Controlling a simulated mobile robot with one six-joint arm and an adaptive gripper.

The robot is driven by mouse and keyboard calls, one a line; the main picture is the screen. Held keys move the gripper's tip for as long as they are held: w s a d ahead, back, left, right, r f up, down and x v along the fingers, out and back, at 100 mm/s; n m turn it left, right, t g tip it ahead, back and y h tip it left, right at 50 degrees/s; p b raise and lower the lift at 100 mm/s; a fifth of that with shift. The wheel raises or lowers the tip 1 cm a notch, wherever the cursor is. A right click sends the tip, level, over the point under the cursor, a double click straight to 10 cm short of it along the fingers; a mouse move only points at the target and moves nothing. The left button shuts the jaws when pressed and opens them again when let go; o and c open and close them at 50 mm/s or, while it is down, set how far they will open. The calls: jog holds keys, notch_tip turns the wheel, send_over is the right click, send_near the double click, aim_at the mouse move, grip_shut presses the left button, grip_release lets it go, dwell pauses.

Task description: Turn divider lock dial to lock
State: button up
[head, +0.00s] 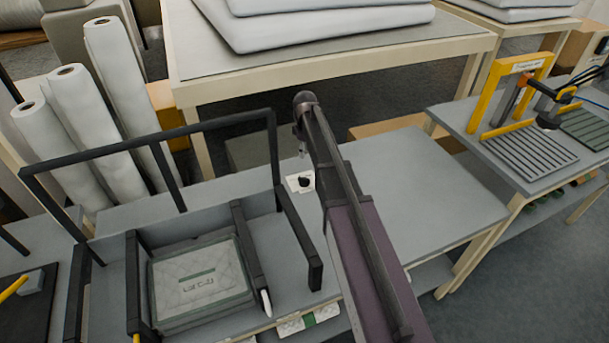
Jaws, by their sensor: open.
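The divider lock dial (304,182) is a small black knob on a white plate (293,184), on the grey table just left of my arm. The dial's pointer and any markings are too small to read. My gripper (302,153) hangs at the far end of my arm, pointing down above the dial, with a gap between them in the picture. It is open and holds nothing that I can see. My arm hides the area right of the plate.
A black divider frame (150,140) stands on the table (400,180), around a tray with a folded quilted pad (195,282). White wadding rolls (115,65) stand at left. A yellow press (510,90) stands on the right table. The table right of my arm is clear.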

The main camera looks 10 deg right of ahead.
aim_at(305, 178)
jog(key=shift+f, duration=0.15)
dwell(0.3)
notch_tip(305, 178, down, 14)
jog(key=b, duration=1.4)
jog(key=shift+r, duration=0.25)
grip_shut()
